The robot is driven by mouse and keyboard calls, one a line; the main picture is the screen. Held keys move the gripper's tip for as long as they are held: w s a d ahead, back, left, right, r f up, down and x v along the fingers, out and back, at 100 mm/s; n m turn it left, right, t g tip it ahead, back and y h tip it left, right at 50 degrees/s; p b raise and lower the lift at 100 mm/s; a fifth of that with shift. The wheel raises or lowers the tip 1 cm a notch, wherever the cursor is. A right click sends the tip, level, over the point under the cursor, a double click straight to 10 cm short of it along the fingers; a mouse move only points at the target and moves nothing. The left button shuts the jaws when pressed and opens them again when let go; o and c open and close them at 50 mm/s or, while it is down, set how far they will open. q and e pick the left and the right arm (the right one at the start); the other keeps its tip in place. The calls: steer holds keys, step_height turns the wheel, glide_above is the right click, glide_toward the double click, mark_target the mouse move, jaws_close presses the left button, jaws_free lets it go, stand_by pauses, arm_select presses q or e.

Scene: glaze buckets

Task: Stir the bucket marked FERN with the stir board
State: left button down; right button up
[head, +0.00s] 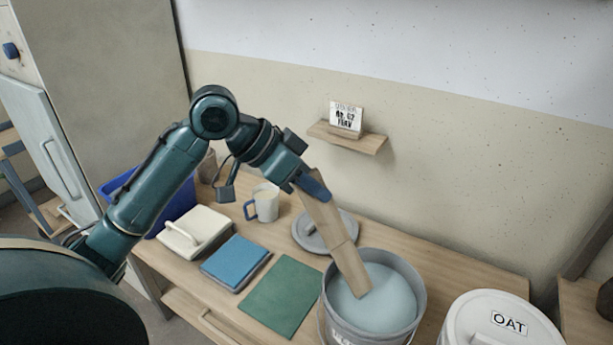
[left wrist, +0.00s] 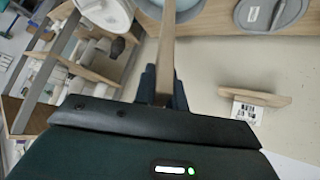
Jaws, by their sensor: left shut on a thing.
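The stir board (head: 333,232) is a long flat wooden paddle. My left gripper (head: 313,186) is shut on its upper end; the board also shows edge-on in the left wrist view (left wrist: 166,55), between the fingers (left wrist: 163,85). The board slants down to the right, and its lower end is over or in the pale blue glaze (head: 380,305) of an open grey bucket (head: 421,297). I cannot tell how deep the tip reaches. The bucket's front label is cut off at the bottom edge and unreadable, so I cannot confirm FERN. My right gripper is not in view.
A lidded white bucket marked OAT (head: 508,323) stands to the right. A grey lid (head: 312,240) lies behind the open bucket. A mug (head: 264,203), green mat (head: 283,299), blue book-like block (head: 236,262) and cream handled block (head: 194,231) lie left. A shelf (head: 349,138) holds a sign.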

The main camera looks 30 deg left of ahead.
mark_target(322, 203)
arm_select(q)
steer(key=shift+w+d+f, duration=0.1)
steer(key=shift+d+f, duration=0.05)
steer(key=shift+f, duration=0.35)
steer(key=shift+w+d+f, duration=0.1)
steer(key=shift+d+f, duration=0.05)
steer(key=shift+f, duration=0.3)
steer(key=shift+w+d+f+b, duration=0.1)
steer(key=shift+d+f+b, duration=0.2)
steer(key=shift+f+b, duration=0.35)
steer(key=f, duration=0.2)
steer(key=d+f, duration=0.1)
steer(key=shift+w+d+f+b, duration=0.1)
steer(key=shift+w+f+b, duration=0.05)
steer(key=shift+w+b, duration=0.15)
steer(key=f, duration=0.2)
steer(key=d+f+b, duration=0.1)
steer(key=shift+w+d, duration=0.1)
steer(key=shift+w, duration=0.15)
steer(key=shift+w+d+f, duration=0.15)
steer(key=shift+d+f, duration=0.05)
steer(key=shift+f, duration=0.35)
steer(key=shift+w+d+f, duration=0.1)
steer(key=shift+d+f, duration=0.1)
steer(key=shift+f, duration=0.35)
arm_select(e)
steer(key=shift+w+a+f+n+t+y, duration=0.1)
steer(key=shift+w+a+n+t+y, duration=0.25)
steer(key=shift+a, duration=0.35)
